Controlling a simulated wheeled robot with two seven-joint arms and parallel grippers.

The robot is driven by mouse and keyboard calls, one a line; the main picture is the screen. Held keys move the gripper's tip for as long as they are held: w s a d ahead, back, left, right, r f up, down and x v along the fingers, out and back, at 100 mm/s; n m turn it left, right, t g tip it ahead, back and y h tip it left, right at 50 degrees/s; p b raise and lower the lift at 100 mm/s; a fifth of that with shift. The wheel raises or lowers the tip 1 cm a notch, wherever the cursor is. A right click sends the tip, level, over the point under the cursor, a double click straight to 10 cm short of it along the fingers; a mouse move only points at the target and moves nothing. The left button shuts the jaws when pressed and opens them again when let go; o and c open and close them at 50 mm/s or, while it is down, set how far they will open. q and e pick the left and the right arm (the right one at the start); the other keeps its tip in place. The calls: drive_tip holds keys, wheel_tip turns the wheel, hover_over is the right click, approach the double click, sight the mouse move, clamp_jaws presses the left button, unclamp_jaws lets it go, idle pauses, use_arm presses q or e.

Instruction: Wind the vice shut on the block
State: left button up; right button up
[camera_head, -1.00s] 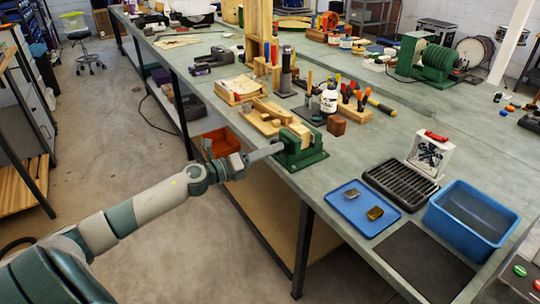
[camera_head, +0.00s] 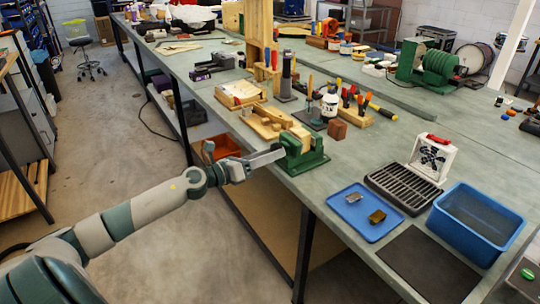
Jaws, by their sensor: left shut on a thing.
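The green vice (camera_head: 306,160) stands at the near left edge of the bench. A pale wooden block (camera_head: 300,134) shows upright at the top of its jaws. I cannot tell whether both jaws touch it. My left gripper (camera_head: 277,154) comes in from the left, level with the vice's outer end, and is shut on the vice's handle there. The fingers and the vice end hide most of the handle. My right gripper is out of view.
Behind the vice lie a wooden jig (camera_head: 264,123) and a small brown block (camera_head: 337,130). To the right are a blue tray (camera_head: 352,222), a black rack (camera_head: 397,190) and a blue bin (camera_head: 476,222). An orange bin (camera_head: 222,147) sits below the bench edge.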

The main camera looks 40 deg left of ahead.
use_arm(q)
drive_tip(key=o, duration=0.9)
drive_tip(key=shift+s+f, duration=0.1)
drive_tip(key=shift+f, duration=0.15)
drive_tip(key=shift+o, duration=0.7)
drive_tip(key=shift+r, duration=0.15)
drive_tip(key=shift+s+a, duration=0.1)
drive_tip(key=shift+s, duration=0.05)
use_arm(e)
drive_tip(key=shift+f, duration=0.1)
use_arm(q)
drive_tip(key=b+v, duration=0.3)
drive_tip(key=v, duration=1.4)
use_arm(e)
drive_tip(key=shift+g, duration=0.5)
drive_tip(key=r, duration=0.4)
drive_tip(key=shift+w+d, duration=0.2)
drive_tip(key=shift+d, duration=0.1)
use_arm(q)
drive_tip(key=shift+s+a, duration=0.1)
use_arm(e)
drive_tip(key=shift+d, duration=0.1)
